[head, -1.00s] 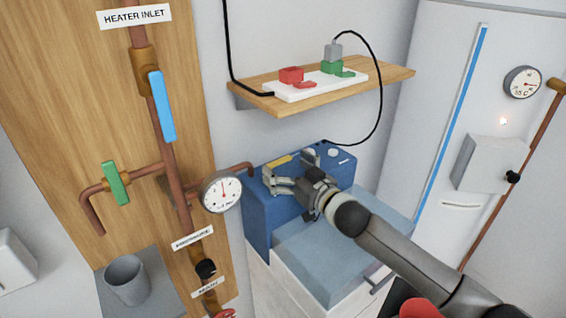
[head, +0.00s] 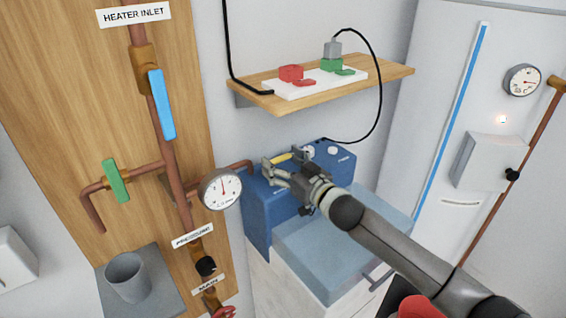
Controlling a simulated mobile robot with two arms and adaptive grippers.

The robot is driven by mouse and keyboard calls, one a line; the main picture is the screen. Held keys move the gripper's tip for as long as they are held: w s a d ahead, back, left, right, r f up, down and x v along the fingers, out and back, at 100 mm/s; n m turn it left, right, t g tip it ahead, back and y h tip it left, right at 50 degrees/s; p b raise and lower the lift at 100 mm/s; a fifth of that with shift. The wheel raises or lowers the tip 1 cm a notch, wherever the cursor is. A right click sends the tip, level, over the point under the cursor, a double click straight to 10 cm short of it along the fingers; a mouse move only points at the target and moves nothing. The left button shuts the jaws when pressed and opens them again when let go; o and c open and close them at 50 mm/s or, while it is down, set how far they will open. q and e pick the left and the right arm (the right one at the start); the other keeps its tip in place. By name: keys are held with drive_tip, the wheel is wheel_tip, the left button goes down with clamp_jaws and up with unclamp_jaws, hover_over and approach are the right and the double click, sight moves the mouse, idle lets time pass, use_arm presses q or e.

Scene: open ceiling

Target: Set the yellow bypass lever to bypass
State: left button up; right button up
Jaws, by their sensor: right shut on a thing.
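The yellow bypass lever (head: 282,157) is on top of the blue unit (head: 257,217), at its left side. My right gripper (head: 270,170) reaches in from the lower right and is shut on the yellow lever at the unit's top front edge. The fingers hide part of the lever, so its exact angle is hard to read. My left gripper is not in view.
A shelf (head: 392,77) with a red and green socket strip hangs above the unit, and a black cable drops beside it. A pressure gauge (head: 221,189) and copper pipes stand close on the left.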

drive_tip(key=shift+s+a+m+t+h+b, duration=0.2)
drive_tip(key=shift+s+m+t+h+b, duration=0.1)
drive_tip(key=shift+m+h+b, duration=0.2)
drive_tip(key=shift+c, duration=0.2)
drive_tip(key=shift+s+m+t+h+b, duration=0.15)
drive_tip(key=shift+m+t+h+b, duration=0.5)
drive_tip(key=shift+h, duration=0.45)
drive_tip(key=shift+d+m+h, duration=0.1)
drive_tip(key=shift+m+h, duration=0.25)
drive_tip(key=shift+h, duration=0.15)
drive_tip(key=shift+r, duration=0.1)
drive_tip(key=o, duration=1.4)
drive_tip(key=shift+o, duration=0.2)
drive_tip(key=shift+d, duration=0.1)
